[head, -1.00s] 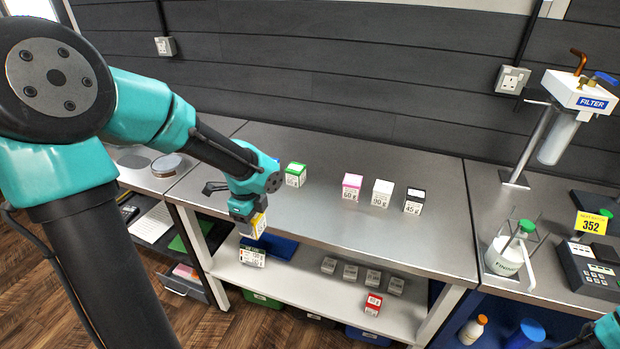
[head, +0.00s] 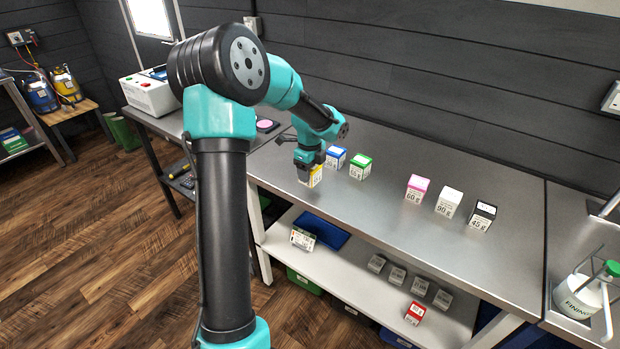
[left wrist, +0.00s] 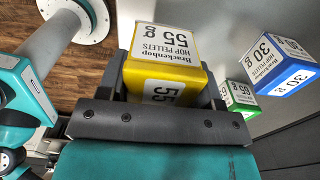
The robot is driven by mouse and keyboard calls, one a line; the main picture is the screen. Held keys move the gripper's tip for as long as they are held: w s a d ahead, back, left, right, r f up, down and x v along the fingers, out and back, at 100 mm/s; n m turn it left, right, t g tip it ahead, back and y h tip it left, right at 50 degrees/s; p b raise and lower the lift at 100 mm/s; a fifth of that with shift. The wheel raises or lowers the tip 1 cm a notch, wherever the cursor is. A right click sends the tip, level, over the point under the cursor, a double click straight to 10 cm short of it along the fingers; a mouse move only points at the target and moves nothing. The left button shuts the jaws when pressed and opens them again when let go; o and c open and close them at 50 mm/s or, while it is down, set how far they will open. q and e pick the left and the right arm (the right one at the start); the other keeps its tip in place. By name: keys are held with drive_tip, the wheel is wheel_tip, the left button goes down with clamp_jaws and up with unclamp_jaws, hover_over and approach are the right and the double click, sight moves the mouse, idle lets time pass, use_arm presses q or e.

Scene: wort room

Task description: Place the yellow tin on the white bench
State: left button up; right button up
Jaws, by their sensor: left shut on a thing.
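The yellow tin (head: 317,178), labelled 55 g, is held by my left gripper (head: 308,168) near the left end of the white-legged bench (head: 390,205) with a grey metal top. In the left wrist view the yellow tin (left wrist: 165,62) fills the space between the dark fingers, which are shut on it. Its label is readable there. In the head view the tin overlaps the front left part of the bench top; I cannot tell whether its base touches. My right gripper is not in view.
A blue tin (head: 336,157) and a green tin (head: 361,167) stand close behind and right of the yellow tin. Pink (head: 417,189), white (head: 449,202) and black (head: 482,216) tins stand farther right. The bench top between green and pink is clear. A lower shelf (head: 350,280) holds more items.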

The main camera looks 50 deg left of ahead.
use_arm(q)
drive_tip(key=shift+w+a, duration=0.15)
drive_tip(key=shift+a, duration=0.1)
drive_tip(key=shift+f, duration=1.8)
drive_tip(key=shift+f, duration=0.1)
drive_tip(key=o, duration=1)
wheel_tip(320, 180, up, 12)
drive_tip(key=shift+r, duration=0.15)
